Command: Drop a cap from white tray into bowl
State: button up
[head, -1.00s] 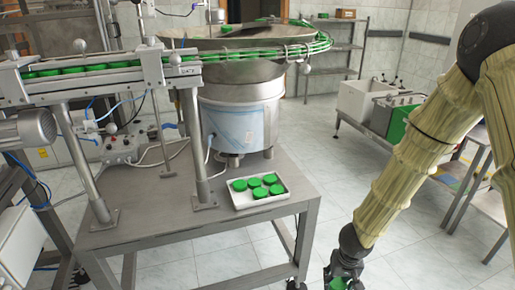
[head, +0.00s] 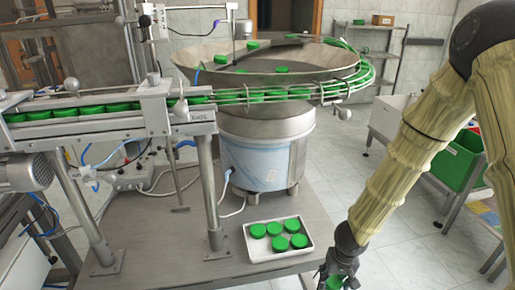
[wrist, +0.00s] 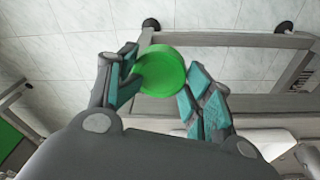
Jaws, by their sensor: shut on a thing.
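My gripper (head: 336,278) is low at the right of the table in the head view, partly cut by the bottom edge. It is shut on a green cap (wrist: 160,71), which sits between its two teal-padded fingers in the wrist view. The white tray (head: 262,258) lies on the metal table, left of my gripper, with several green caps (head: 279,244) in it. The metal bowl (head: 195,62) of the feeder stands behind and above the tray, with a few green caps inside. My gripper is apart from both the tray and the bowl.
A conveyor rail (head: 100,112) with green caps runs along the left and joins the guide rails around the bowl. The metal table (head: 180,235) has an upright post left of the tray. A green crate (head: 458,160) stands at the right. Open tiled floor lies between.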

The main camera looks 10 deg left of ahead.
notch_tip(320, 180, up, 21)
jog(key=a+p, duration=0.1)
jog(key=p, duration=1.9)
jog(key=shift+s+p, duration=0.35)
jog(key=shift+a+r, duration=0.1)
jog(key=shift+r, duration=0.05)
